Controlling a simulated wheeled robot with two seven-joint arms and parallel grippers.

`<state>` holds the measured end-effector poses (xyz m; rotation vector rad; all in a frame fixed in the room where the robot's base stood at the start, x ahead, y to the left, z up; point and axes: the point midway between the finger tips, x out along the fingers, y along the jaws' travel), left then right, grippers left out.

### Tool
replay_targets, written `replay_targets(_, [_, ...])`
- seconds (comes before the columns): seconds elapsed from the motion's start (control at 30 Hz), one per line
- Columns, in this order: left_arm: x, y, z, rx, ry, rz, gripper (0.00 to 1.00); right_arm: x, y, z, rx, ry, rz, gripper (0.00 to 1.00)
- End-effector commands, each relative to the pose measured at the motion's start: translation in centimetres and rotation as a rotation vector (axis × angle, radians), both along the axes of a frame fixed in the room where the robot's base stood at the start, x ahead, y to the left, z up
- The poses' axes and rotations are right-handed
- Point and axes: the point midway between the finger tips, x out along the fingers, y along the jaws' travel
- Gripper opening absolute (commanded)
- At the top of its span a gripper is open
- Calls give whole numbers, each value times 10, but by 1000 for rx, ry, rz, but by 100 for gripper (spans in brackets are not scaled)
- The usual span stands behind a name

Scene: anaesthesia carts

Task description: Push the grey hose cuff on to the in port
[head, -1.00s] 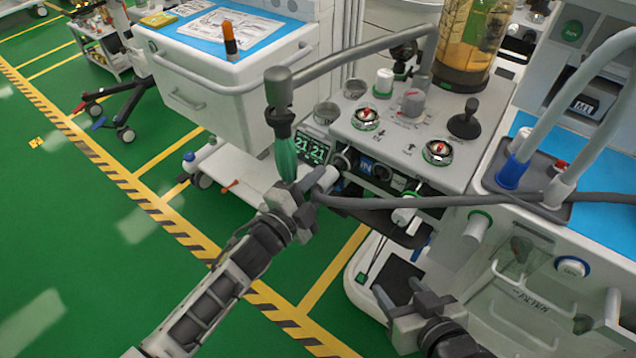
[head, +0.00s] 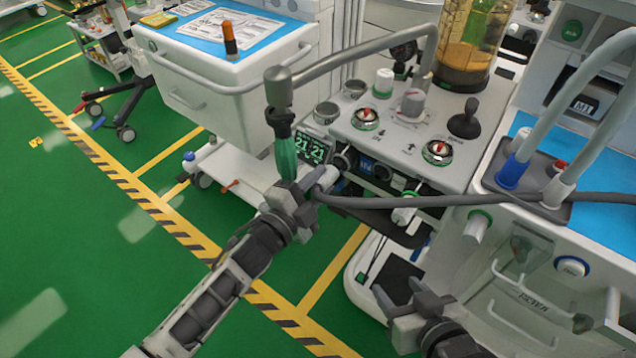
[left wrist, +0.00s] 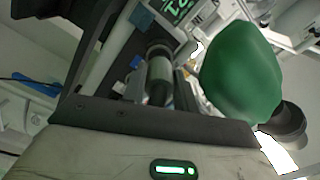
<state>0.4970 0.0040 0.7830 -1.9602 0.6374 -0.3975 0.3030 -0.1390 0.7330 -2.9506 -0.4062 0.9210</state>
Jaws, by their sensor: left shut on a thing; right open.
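My left gripper (head: 290,203) is shut at the end of the dark grey hose, on the grey hose cuff (head: 326,178). Only part of the cuff shows, pointing up and right towards the machine's front face. The in port (head: 366,168), marked blue with "IN", is on that face under the top panel, to the right of the cuff with a gap in the picture. In the left wrist view a grey cylinder (left wrist: 160,75) stands past the gripper; I cannot tell which part it is. My right gripper (head: 412,305) is open and empty at lower right.
A green bag (head: 288,160) hangs from a grey arm, overlapping the left gripper in view; contact is unclear. It also fills the right of the left wrist view (left wrist: 240,75). The hose (head: 430,201) runs right to a dark tray (head: 480,187). Green floor (head: 90,240) is free at left.

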Motion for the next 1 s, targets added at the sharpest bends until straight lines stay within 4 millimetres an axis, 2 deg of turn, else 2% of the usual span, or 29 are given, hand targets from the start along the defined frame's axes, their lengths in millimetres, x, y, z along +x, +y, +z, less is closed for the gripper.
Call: replay_targets(1.0, [18, -14, 0, -1, 0, -1, 7, 0, 0, -9, 0, 0, 0, 54])
